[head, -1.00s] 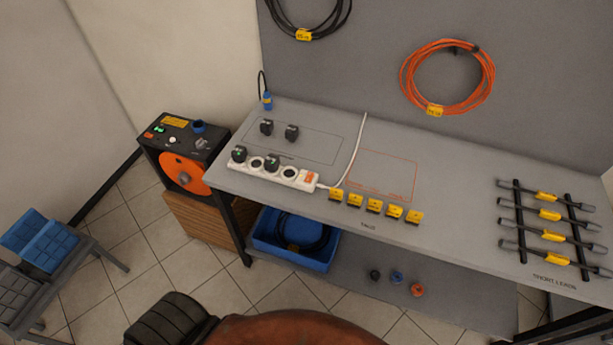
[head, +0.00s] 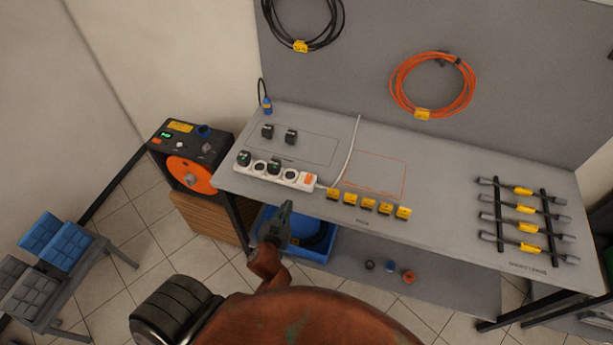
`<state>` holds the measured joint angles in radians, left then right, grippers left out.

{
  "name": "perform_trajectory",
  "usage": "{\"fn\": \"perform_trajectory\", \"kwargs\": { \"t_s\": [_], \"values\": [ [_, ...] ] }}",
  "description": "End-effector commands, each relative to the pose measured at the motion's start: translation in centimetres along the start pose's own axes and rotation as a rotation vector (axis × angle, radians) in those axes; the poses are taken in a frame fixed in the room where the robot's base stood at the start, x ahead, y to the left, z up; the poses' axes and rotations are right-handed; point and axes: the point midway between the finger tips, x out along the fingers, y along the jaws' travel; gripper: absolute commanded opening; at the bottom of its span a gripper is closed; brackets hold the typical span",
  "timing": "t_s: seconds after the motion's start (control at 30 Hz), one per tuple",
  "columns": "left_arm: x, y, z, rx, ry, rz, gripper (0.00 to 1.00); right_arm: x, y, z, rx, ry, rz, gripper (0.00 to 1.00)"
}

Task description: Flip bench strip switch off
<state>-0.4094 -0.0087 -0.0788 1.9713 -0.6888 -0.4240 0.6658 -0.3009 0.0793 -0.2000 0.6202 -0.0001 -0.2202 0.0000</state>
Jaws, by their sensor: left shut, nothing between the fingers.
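The white bench strip (head: 266,171) lies along the front left part of the grey bench. Two black plugs sit in its sockets, and its orange switch (head: 309,179) is at the right end. I cannot tell the switch's position at this size. A white cord runs from that end up to the back of the bench. My left gripper (head: 287,209) is shut and empty. In the picture it shows below the strip, in front of the bench's front edge and apart from the switch. My right gripper is not in view.
Several yellow tags (head: 368,204) stand right of the strip along the front edge. Two loose black plugs (head: 279,134) lie behind it. A blue bin (head: 318,248) is under the bench. An orange cable reel (head: 190,174) stands at left. Short leads (head: 524,209) lie at right.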

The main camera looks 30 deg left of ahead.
Motion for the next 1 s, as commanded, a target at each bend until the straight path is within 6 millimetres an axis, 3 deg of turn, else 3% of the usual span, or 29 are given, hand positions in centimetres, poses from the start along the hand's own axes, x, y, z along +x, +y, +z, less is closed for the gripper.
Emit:
{"fn": "perform_trajectory", "kwargs": {
  "t_s": [0.03,0.17,0.3,0.73,1.0],
  "values": [
    [-0.4,0.5,-2.8,-0.014,0.061,0.009,0.0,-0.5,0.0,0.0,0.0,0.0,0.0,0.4],
    [-1.3,1.5,-7.8,-0.037,0.181,0.039,0.0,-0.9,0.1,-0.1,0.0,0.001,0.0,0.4],
    [-1.0,2.9,-7.9,-0.038,0.211,0.076,0.0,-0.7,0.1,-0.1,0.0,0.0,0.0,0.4],
    [-0.5,3.2,-8.2,-0.036,0.216,0.081,0.0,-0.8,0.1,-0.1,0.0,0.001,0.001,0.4],
    [3.8,3.5,-9.2,-0.034,0.217,0.082,0.0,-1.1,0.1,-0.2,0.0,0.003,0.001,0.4]
  ]
}}
